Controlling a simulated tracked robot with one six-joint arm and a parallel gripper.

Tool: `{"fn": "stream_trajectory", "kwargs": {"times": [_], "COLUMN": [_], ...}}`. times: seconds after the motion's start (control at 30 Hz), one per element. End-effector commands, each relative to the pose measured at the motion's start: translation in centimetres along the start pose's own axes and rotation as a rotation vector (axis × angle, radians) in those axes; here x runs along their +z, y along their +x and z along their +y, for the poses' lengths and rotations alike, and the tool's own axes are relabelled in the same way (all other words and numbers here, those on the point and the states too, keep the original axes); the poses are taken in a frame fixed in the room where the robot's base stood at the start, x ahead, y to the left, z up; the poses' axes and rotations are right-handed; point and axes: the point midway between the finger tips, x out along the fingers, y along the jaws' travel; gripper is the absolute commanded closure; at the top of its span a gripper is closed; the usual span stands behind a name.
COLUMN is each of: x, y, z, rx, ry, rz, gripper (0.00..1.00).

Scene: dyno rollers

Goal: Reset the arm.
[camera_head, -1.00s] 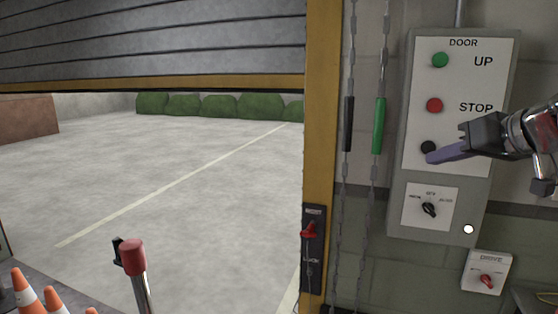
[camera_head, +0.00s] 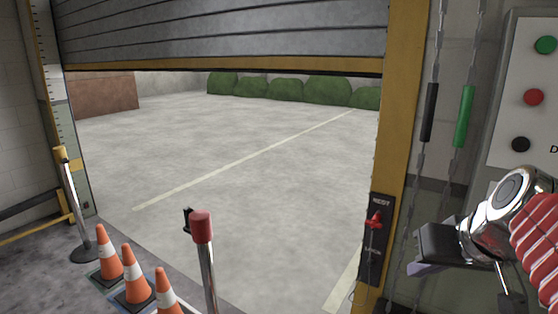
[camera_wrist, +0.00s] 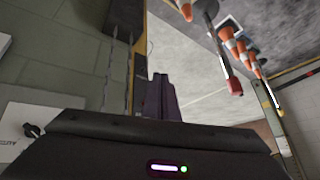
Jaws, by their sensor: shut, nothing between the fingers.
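My gripper (camera_head: 418,268) is at the lower right of the head view, below the door control panel and apart from its buttons. Its purple fingers are together and hold nothing. In the wrist view the fingers (camera_wrist: 160,98) stand up from the dark gripper body, closed and empty. The control panel (camera_head: 505,120) is partly cut off at the right edge, with green, red and black buttons. The roller door (camera_head: 220,35) hangs partly raised over the opening.
Hanging chains with a black grip (camera_head: 429,112) and a green grip (camera_head: 464,116) are close above my gripper. A lock box with a red lever (camera_head: 374,221) is on the yellow door frame. A red-topped post (camera_head: 202,228) and orange cones (camera_head: 137,276) stand at the doorway.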

Motion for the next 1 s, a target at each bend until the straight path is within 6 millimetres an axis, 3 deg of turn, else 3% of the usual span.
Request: {"fn": "stream_trajectory", "kwargs": {"times": [0.1, 0.3, 0.6, 0.77, 1.0], "x": [3.2, 8.3, 15.1, 16.5, 16.5], "y": [0.9, 2.2, 3.8, 4.1, 4.2], "z": [-2.5, -5.3, -7.3, -7.3, -7.3], "rx": [0.006, 0.030, 0.069, 0.084, 0.085], "ry": [-0.028, -0.071, -0.139, -0.146, -0.145], "rz": [-0.040, -0.090, -0.122, -0.124, -0.124], "gripper": [1.00, 1.00, 1.00, 1.00, 1.00]}}
